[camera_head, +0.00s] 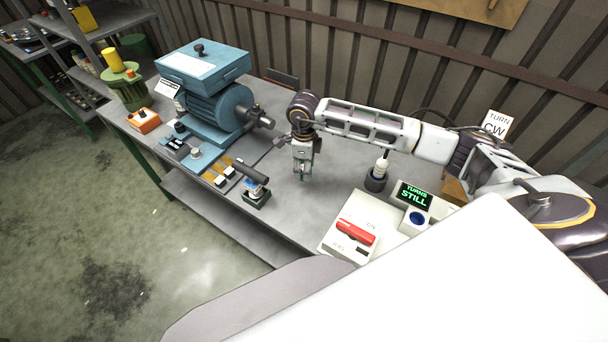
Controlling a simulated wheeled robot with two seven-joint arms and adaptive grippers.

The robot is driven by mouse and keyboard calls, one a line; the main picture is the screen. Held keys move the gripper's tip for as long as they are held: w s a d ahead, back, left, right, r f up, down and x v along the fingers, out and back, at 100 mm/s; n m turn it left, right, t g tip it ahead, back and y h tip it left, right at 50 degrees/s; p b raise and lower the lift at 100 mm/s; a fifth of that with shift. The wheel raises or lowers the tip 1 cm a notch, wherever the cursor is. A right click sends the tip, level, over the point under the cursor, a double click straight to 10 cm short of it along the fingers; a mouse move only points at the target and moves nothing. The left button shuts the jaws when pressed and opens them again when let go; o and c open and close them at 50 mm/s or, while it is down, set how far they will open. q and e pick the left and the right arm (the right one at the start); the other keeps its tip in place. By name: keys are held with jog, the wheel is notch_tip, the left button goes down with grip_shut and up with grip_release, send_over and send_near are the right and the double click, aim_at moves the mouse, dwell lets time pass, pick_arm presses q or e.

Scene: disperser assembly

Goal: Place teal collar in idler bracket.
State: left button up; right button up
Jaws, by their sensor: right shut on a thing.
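My right gripper (303,174) points down above the grey table, right of the blue motor's shaft end. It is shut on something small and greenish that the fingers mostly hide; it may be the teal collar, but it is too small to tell. A small stand with a dark base (257,198), a pale blue part and a black cylinder (249,174) is left of and nearer than the gripper, apart from it. I cannot tell for certain which part is the idler bracket. My left gripper is not in view.
The blue motor (216,105) stands at the back left of the table. Bare table lies around the gripper.

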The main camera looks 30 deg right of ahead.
jog(key=shift+r+b, duration=0.3)
jog(key=shift+r, duration=1.75)
